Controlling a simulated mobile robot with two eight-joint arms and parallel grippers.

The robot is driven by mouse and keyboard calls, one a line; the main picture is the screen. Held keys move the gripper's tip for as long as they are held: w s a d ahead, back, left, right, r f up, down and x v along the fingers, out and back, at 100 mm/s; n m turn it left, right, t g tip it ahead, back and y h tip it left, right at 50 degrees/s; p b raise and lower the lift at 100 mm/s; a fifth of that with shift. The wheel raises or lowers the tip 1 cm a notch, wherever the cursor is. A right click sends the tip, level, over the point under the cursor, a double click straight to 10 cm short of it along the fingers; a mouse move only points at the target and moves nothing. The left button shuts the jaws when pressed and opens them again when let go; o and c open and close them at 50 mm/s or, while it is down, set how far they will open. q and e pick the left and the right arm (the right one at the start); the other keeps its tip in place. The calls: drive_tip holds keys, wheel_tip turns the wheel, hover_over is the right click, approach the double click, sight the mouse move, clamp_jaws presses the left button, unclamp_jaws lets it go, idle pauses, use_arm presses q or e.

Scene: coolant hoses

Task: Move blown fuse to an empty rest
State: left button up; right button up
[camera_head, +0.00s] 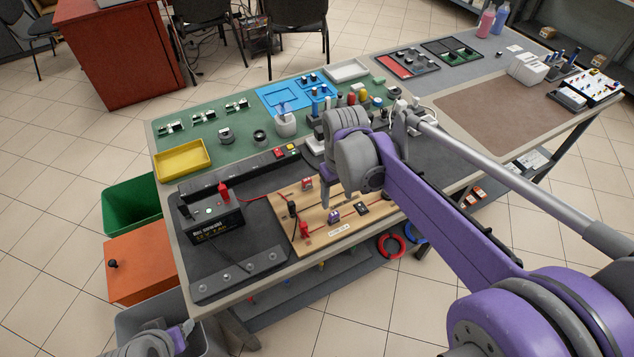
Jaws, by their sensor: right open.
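A wooden circuit board (286,212) lies on the dark mat near the front of the bench. It carries a small purple part (333,216), a red part (307,184) and a black part (361,208); I cannot tell surely which is the blown fuse. My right gripper (338,198) hangs fingers down over the board, open, close above the purple part, with nothing seen between its fingers. My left gripper (182,336) is low at the bottom left, off the bench; its jaws are unclear. Small holders (204,117) stand in a row on the green mat; which rests are empty is unclear.
A black battery box (212,219) with a red clip and leads stands left of the board. A yellow tray (182,159) and blue tray (285,96) lie farther back. The brown mat (498,106) is mostly clear.

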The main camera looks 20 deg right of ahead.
sight(334, 213)
drive_tip(key=shift+w+d+f, duration=0.1)
drive_tip(key=shift+w+f, duration=0.15)
drive_tip(key=shift+w, duration=0.35)
use_arm(q)
drive_tip(key=shift+a, duration=0.3)
use_arm(e)
drive_tip(key=shift+d, duration=0.1)
use_arm(q)
drive_tip(key=shift+s+f, duration=0.1)
drive_tip(key=shift+f, duration=0.05)
use_arm(e)
drive_tip(key=shift+f, duration=0.15)
wheel_tip(334, 213, down, 9)
drive_tip(key=b, duration=0.6)
use_arm(q)
wheel_tip(334, 213, down, 6)
drive_tip(key=s, duration=0.1)
drive_tip(key=shift+s+f, duration=0.15)
drive_tip(key=shift+f, duration=0.05)
drive_tip(key=shift+r, duration=0.1)
use_arm(e)
drive_tip(key=shift+r, duration=0.2)
clamp_jaws()
